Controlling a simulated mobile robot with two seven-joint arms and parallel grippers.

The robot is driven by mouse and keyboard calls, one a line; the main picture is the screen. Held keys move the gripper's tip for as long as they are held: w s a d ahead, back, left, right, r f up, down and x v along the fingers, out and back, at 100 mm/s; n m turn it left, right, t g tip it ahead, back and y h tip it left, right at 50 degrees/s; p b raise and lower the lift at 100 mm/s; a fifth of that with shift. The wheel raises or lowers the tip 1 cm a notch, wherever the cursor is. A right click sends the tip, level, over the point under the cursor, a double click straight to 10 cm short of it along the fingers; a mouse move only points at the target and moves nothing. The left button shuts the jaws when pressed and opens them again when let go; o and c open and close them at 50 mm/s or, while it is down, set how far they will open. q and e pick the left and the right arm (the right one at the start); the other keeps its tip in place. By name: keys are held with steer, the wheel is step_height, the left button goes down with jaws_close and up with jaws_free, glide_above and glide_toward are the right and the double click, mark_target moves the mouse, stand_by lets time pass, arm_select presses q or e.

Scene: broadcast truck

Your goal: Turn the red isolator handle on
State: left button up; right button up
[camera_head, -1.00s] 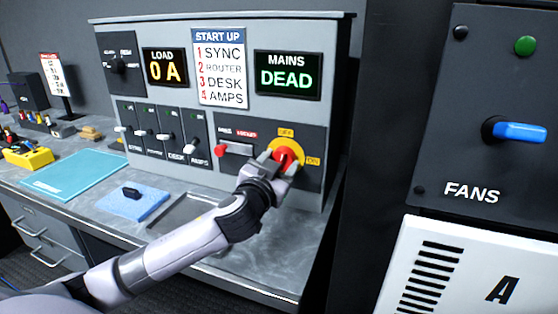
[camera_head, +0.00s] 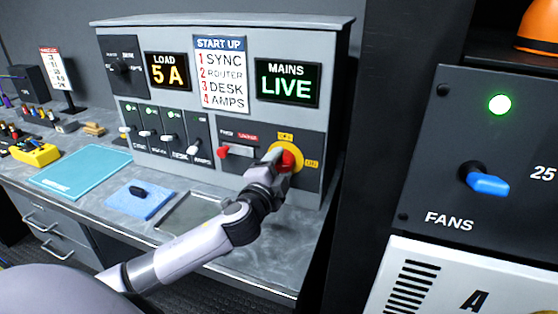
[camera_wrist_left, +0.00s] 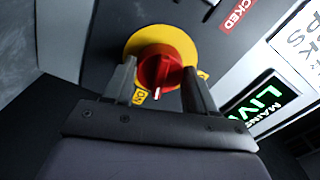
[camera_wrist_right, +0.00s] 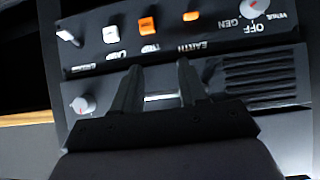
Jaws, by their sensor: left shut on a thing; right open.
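The red isolator handle (camera_head: 288,160) sits on a round yellow plate (camera_head: 299,153) at the lower right of the grey panel. My left gripper (camera_head: 276,162) is at the handle, with its fingers on either side of it. In the left wrist view, the red handle (camera_wrist_left: 165,72) lies between the fingers of the left gripper (camera_wrist_left: 158,82), and its white mark points toward the ON label (camera_wrist_left: 140,96). My right gripper (camera_wrist_right: 155,85) is open and empty.
A red slider (camera_head: 224,151) is left of the handle. Several white-tipped switches (camera_head: 168,138) stand further left. A fans panel (camera_head: 470,165) with a blue knob and lit green lamp is at right. The right wrist view shows another control panel (camera_wrist_right: 180,50) before the right gripper.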

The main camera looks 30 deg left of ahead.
arm_select(q)
steer(key=shift+m+p, duration=0.8)
steer(key=shift+m, duration=1.2)
steer(key=o, duration=1.1)
steer(key=shift+c, duration=0.2)
steer(key=b+v, duration=0.1)
steer(key=v, duration=0.6)
steer(key=shift+s, duration=0.1)
